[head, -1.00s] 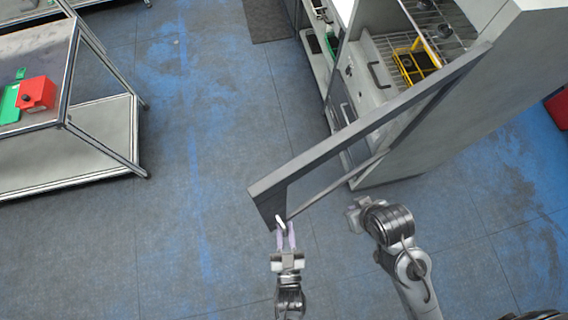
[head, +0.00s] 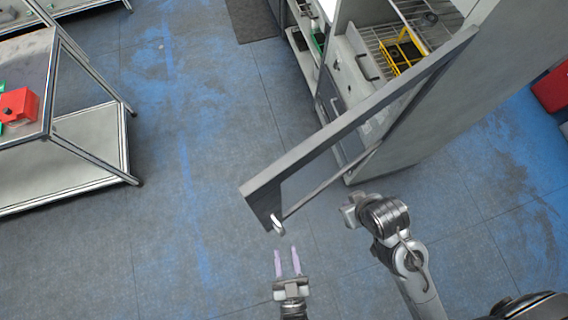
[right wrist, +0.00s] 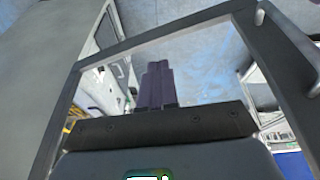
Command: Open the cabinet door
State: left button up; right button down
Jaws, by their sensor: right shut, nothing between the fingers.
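The cabinet door (head: 335,136), a grey frame around a see-through pane, stands swung open from the cabinet (head: 440,110). Its pale handle (head: 278,226) is at the free end, and a handle also shows at top right in the right wrist view (right wrist: 284,32). My left gripper (head: 288,263) is open and empty, its light purple fingers just below the handle and apart from it. My right gripper (head: 353,210) is near the door's lower side and the cabinet base. In the right wrist view its dark fingers (right wrist: 159,84) are together, with the door frame around them.
Inside the cabinet are a wire shelf and a yellow basket (head: 400,54). A metal-framed table (head: 90,150) with a red box (head: 18,106) stands at left. A red object (head: 552,88) is at far right. The blue-grey floor between table and door is clear.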

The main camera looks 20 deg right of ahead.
pick_arm(q)
jog(key=shift+s+a+b, duration=0.2)
jog(key=shift+s+b, duration=0.1)
jog(key=shift+s, duration=1.6)
jog(key=shift+r, duration=0.1)
